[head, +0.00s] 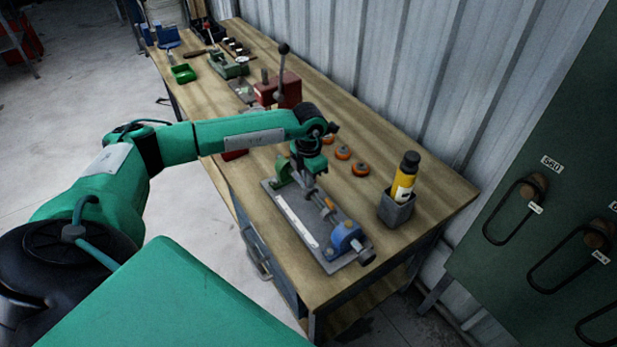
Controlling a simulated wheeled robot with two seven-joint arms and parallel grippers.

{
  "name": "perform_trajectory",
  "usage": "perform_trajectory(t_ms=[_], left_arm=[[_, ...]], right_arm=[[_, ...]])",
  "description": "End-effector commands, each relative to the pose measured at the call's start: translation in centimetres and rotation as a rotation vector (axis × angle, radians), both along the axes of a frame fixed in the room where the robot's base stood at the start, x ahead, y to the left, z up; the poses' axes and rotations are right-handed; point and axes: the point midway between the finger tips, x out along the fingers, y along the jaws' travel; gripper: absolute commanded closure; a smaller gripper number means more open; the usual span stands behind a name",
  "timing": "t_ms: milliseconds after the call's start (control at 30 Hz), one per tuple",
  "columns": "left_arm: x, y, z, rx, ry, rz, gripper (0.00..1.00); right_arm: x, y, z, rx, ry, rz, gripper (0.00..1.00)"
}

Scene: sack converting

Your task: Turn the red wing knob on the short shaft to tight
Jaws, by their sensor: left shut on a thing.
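A grey fixture plate (287,222) lies on the wooden bench, with a green bracket (283,172) at its far end and a blue block (346,237) at its near end. A short shaft (327,205) with a copper-coloured part runs between them. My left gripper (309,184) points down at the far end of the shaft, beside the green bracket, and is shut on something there. The red wing knob cannot be made out; the thing in the jaws, at the knob's likely place, is hidden by my gripper and wrist. My right gripper is not in view.
A grey cup (396,211) holding a yellow bottle (404,178) stands right of the fixture. Several orange rings (343,153) lie behind it. A red lever press (280,89) and a green tray (183,73) stand farther back. A corrugated wall (400,70) bounds the bench's right side.

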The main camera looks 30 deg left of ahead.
Motion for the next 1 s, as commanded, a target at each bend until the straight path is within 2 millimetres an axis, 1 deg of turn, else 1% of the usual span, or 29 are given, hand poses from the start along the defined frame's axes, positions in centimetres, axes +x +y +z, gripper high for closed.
perform_trajectory(t_ms=[167,367,567,1000], left_arm=[[0.0,0.0,-0.1,0.001,-0.001,-0.014,1.0],[0.1,0.1,-0.3,0.0,-0.004,-0.088,1.0],[0.2,0.2,-0.5,-0.001,-0.004,-0.233,1.0],[0.4,0.4,-0.4,0.0,-0.005,-0.65,1.0]], right_arm=[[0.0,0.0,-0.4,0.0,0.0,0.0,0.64],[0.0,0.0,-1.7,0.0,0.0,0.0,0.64],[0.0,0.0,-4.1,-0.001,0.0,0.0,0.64],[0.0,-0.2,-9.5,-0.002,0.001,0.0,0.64]])
